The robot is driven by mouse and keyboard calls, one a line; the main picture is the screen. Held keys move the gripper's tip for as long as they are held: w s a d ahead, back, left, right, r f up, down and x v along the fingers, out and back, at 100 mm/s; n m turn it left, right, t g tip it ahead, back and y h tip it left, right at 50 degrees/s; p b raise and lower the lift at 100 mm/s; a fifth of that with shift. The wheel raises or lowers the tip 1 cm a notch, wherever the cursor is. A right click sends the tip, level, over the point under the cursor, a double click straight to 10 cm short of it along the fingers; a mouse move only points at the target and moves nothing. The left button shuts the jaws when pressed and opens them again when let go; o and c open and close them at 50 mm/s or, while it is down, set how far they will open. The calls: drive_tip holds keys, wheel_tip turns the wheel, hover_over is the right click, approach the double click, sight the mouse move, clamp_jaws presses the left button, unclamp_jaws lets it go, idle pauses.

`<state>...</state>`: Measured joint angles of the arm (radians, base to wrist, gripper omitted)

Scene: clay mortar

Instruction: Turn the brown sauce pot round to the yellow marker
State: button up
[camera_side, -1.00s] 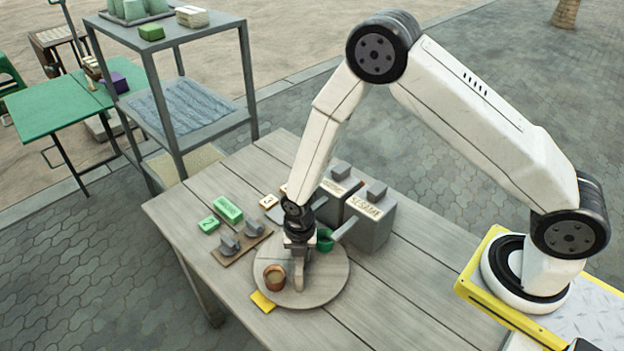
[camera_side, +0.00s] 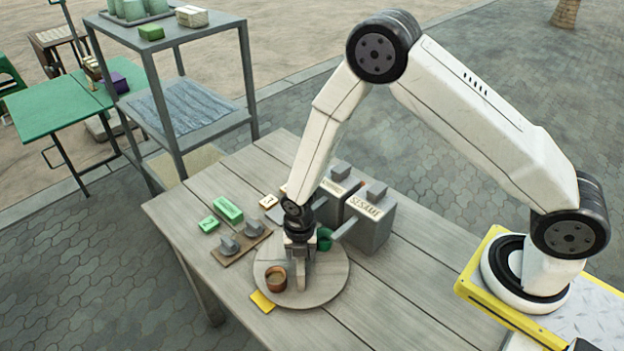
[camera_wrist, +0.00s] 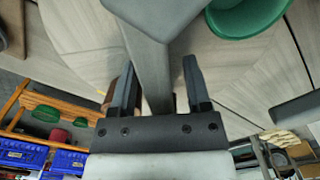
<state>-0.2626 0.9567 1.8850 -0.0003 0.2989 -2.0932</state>
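The brown sauce pot (camera_side: 276,279) stands upright near the front left of the round wooden turntable (camera_side: 325,284). The yellow marker (camera_side: 262,301) lies on the table just outside the turntable's rim, close to the pot. My gripper (camera_side: 300,284) is low over the turntable, to the right of the brown pot. In the wrist view my gripper's fingers (camera_wrist: 160,75) are apart, with a grey bar (camera_wrist: 155,70) between them. A gap shows on the bar's right side; contact on the left is unclear.
A green pot (camera_side: 324,239) is on the turntable's back side, close to my gripper. Grey bins, one labelled SESAME (camera_side: 370,225), stand behind it. A board with grey knobs (camera_side: 242,241) and green blocks (camera_side: 228,209) lie at left. The table's front right is clear.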

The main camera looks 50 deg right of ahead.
drive_tip(key=shift+r, duration=3.9)
drive_tip(key=shift+s+d+r+m, duration=0.15)
drive_tip(key=shift+d+r+m, duration=0.3)
drive_tip(key=shift+r+m, duration=0.35)
drive_tip(key=s+d+r+m+t, duration=0.1)
drive_tip(key=s+d+r+m, duration=0.3)
drive_tip(key=m, duration=0.8)
drive_tip(key=s+d+r+m+t, duration=0.1)
drive_tip(key=s+d+r+m, duration=0.4)
drive_tip(key=m, duration=0.8)
wheel_tip(320, 180, up, 3)
drive_tip(key=shift+s+d+f+t, duration=0.2)
drive_tip(key=shift+s+d+t, duration=0.1)
drive_tip(key=shift+s, duration=0.5)
